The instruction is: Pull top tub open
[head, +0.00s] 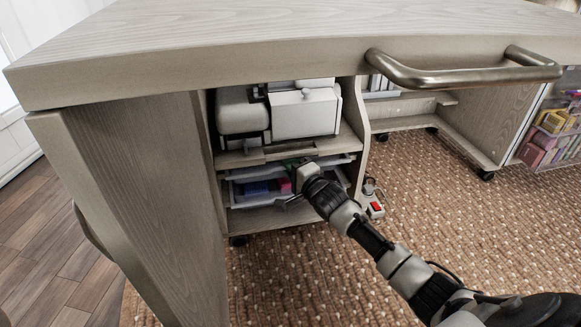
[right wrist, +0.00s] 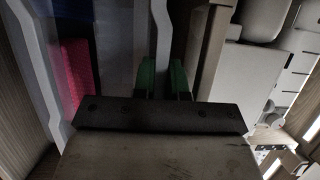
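The top tub (head: 238,174) is a clear, pale-rimmed tub just below the sewing machine shelf, with blue and pink contents showing. My right gripper (head: 296,165) is at the tub's front rim, and its arm hides part of the tub. In the right wrist view, the green fingers of the right gripper (right wrist: 163,80) stand close together on either side of a thin pale strip, which looks like the rim of the tub. The pink and blue contents show to the left there. My left gripper is not in view.
A white sewing machine (head: 305,113) sits on the shelf above the tub. The cabinet's tabletop (head: 200,45) and metal handle (head: 450,75) overhang from above. A cabinet panel (head: 150,190) stands at left.

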